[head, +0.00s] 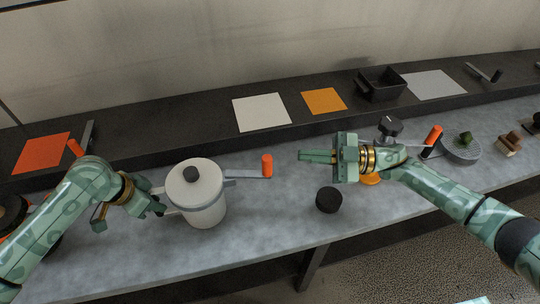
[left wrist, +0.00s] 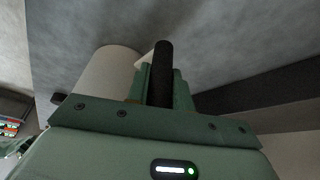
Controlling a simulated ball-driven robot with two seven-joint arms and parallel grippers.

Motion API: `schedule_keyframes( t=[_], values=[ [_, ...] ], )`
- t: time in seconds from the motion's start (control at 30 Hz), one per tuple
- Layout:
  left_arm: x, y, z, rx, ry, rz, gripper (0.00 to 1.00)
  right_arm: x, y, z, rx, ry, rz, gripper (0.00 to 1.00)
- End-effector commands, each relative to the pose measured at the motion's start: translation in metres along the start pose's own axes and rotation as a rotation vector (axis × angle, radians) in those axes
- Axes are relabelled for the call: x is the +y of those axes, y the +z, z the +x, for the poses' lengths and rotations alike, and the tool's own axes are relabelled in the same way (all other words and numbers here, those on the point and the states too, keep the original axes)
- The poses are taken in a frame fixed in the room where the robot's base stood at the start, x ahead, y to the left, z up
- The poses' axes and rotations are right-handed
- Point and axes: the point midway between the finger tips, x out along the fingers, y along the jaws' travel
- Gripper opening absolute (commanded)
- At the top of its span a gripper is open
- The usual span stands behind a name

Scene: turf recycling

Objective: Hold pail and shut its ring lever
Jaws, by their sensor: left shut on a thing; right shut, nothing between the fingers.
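In the left wrist view a dark bar (left wrist: 162,72) shows between the fingers, beside the pale pail (left wrist: 103,78). My right gripper (head: 303,156) is shut and empty, pointing left, right of the orange-red grip.
A black round piece (head: 328,200) lies on the worktop (head: 270,220) below my right gripper. Another orange-gripped lever (head: 432,138) and a grey disc (head: 460,148) are further right. The raised back shelf (head: 195,125) holds coloured sheets and a black tray (head: 381,84).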

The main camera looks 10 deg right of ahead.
Motion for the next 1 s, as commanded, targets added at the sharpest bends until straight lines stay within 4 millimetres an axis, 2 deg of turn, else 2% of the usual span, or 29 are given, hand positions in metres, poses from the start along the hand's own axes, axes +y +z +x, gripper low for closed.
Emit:
schedule_keyframes(
  t=[0.3,0.5,0.6,0.7,1.0],
  values=[
    [0.001,0.002,0.002,-0.005,0.003,0.000,0.00,0.013,0.011,-0.003,-0.013,0.062,1.083,0.00],
    [0.001,0.002,0.002,-0.005,0.003,0.000,0.00,0.019,0.019,-0.008,0.001,0.119,1.649,0.00],
    [0.001,0.002,0.002,-0.006,0.003,0.001,0.00,0.021,0.022,-0.011,0.013,0.142,1.833,0.00],
    [0.001,0.002,0.002,-0.006,0.003,0.001,0.00,0.022,0.025,-0.012,0.021,0.156,1.945,0.00],
    [0.002,0.002,0.002,-0.006,0.004,0.001,0.00,0.023,0.026,-0.013,0.026,0.164,2.003,0.00]
  ],
)
